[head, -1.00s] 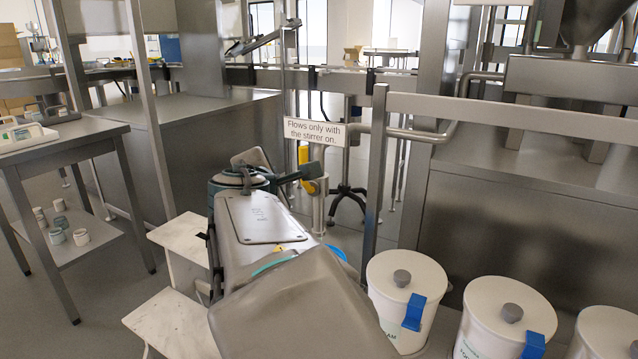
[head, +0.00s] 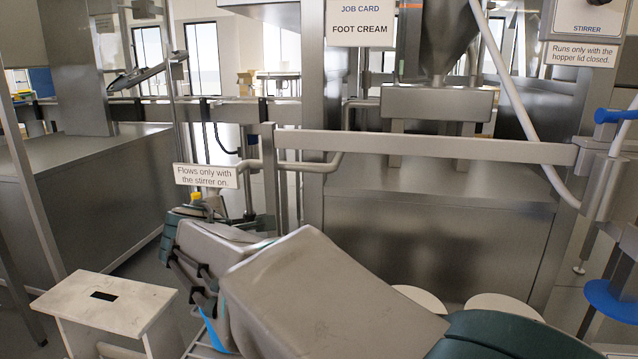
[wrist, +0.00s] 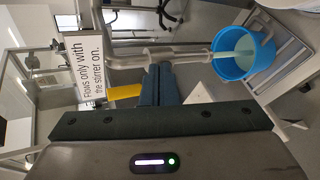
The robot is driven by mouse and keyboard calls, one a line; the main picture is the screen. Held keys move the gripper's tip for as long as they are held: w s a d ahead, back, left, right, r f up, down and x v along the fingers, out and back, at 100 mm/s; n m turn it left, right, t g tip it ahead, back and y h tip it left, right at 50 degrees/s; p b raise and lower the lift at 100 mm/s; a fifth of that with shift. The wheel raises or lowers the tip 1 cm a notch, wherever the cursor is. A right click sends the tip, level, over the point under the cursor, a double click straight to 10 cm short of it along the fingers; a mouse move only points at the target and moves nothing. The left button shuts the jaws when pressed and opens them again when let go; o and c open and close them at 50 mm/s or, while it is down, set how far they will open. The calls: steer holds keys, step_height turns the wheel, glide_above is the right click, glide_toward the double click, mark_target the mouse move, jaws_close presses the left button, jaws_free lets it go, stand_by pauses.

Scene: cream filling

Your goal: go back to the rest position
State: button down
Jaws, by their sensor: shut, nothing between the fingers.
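My gripper shows in the wrist view (wrist: 160,90) with its dark fingers together and nothing between them. In the head view my arm covers most of it. A yellow handle (wrist: 122,91) lies just left of the fingertips in the wrist view; whether they touch I cannot tell. Its yellow top also shows in the head view (head: 197,196), beside the sign "Flows only with the stirrer on" (head: 206,176). A blue bucket (wrist: 265,60) stands beyond the fingers on the right of the wrist view. A pale greenish streak runs from the pipe end into it.
A metal rail (head: 430,146) crosses in front of the steel machine (head: 430,215). A white stool (head: 75,295) stands left of my arm. Pale round lids (head: 505,303) show partly behind my arm. A white hose (head: 520,105) and blue fittings (head: 612,300) are at right.

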steer(key=s+d+r+m+g+h+p, duration=0.1)
steer(key=d+r+m+g+p, duration=0.15)
steer(key=d+m+p, duration=0.65)
steer(key=s+d+r+m+g+h+p, duration=0.1)
steer(key=d+r+m+g+h+p, duration=0.3)
steer(key=d, duration=1.1)
steer(key=s+d+r+m+g+y+p, duration=0.1)
steer(key=s+d+r+m+p, duration=0.3)
steer(key=s+p, duration=0.6)
steer(key=s+d+r+m+g+y+p, duration=0.2)
steer(key=s+d+r+m+p, duration=0.3)
steer(key=s+p, duration=0.5)
step_height(320, 180, up, 3)
steer(key=shift+s+d+f+m+p, duration=0.2)
steer(key=shift+d+m+p, duration=0.15)
steer(key=shift+d, duration=0.45)
